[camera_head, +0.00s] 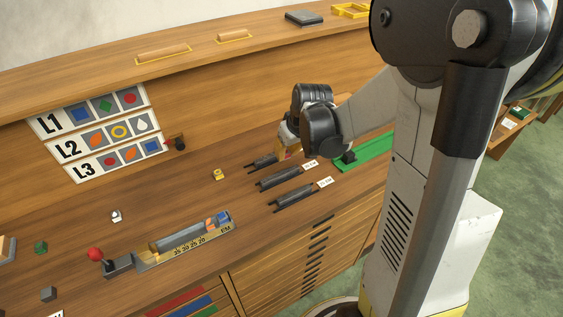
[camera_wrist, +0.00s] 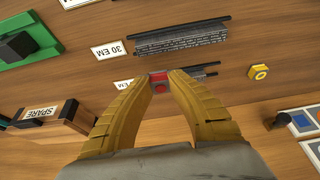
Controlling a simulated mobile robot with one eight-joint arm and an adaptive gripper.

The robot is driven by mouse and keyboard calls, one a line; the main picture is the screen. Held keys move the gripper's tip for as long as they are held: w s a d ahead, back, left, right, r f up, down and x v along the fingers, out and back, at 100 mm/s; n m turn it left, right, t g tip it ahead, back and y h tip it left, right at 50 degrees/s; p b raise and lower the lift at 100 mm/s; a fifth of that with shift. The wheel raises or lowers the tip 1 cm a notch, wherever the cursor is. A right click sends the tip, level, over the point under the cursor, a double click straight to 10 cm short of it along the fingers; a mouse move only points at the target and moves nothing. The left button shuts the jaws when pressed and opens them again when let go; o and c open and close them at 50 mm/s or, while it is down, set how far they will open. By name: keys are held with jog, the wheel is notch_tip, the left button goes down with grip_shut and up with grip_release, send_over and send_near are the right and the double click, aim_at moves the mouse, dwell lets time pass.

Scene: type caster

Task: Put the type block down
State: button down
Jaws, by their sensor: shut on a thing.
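My gripper (camera_head: 288,151) is over the workbench near the far end of the dark racks. In the wrist view its yellow fingers (camera_wrist: 160,82) are closed on a small grey type block (camera_wrist: 153,84) with red marks. The fingers cover the block's sides. In the head view the block is mostly hidden by the gripper. It is close to the farthest dark rack (camera_head: 262,163); I cannot tell whether it touches anything below. A composing stick (camera_head: 150,262) at the front holds a long grey bar, an orange-marked block and a blue-marked block.
More dark racks (camera_head: 279,178) with white labels lie to the near side. A green tray (camera_head: 372,150) is to the right. Loose blocks include a yellow-ring one (camera_head: 218,174), a white-marked one (camera_head: 117,215) and a green one (camera_head: 40,248). A red-knobbed lever (camera_head: 95,254) stands left of the stick.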

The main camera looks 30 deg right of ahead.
aim_at(284, 167)
jog(key=shift+w+a+f, duration=0.2)
jog(key=shift+w+f, duration=0.2)
jog(key=shift+f, duration=0.05)
jog(key=shift+f+b, duration=1)
jog(key=shift+f, duration=0.75)
jog(key=shift+f, duration=0.15)
jog(key=c, duration=1.4)
grip_release()
